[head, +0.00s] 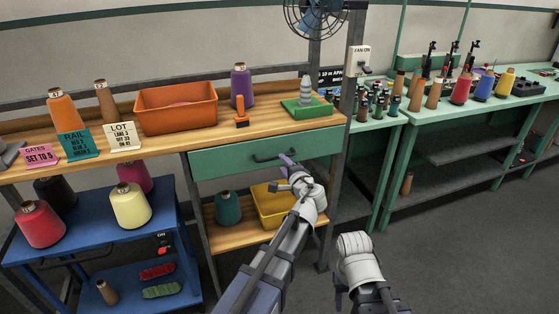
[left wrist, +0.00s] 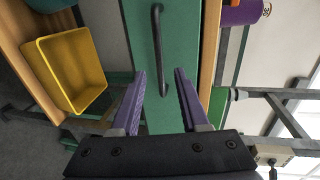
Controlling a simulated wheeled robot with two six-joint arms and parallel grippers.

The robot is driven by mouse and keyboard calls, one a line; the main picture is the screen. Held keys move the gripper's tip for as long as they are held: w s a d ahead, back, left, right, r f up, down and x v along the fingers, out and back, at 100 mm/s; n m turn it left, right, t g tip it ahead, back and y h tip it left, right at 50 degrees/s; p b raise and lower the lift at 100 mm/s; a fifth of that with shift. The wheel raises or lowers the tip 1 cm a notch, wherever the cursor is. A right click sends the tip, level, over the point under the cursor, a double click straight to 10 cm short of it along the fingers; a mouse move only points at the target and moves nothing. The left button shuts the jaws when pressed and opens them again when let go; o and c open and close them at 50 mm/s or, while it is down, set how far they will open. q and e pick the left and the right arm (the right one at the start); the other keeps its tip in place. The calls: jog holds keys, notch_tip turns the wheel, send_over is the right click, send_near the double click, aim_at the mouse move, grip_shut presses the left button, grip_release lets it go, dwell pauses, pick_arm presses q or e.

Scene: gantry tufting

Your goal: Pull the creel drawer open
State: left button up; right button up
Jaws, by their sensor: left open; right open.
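The creel drawer has a green front (head: 225,163) and sits under the wooden bench top in the head view. It looks shut, flush with the frame. Its dark bar handle (head: 275,155) runs across the front; in the left wrist view the handle (left wrist: 158,45) stands upright in the picture. My left gripper (head: 287,163) is open and empty at the drawer front, just by the handle. In the left wrist view its purple fingers (left wrist: 160,75) are spread, with the handle's near end lying between the fingertips and not gripped. My right arm shows at the lower right; its fingers are not visible.
A yellow bin (head: 268,205) and a teal cone (head: 228,208) stand on the shelf below the drawer. The bench top (head: 205,138) holds an orange bin (head: 176,108) and several cones. A blue cart (head: 85,220) stands left; grey floor is clear at the right.

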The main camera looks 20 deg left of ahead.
aim_at(277, 158)
pick_arm(q)
jog(key=b+x, duration=0.1)
jog(key=x, duration=0.5)
jog(key=shift+w+a+f, duration=0.1)
jog(key=shift+w+a, duration=0.15)
jog(key=shift+c, duration=0.2)
grip_shut()
dwell(1.0)
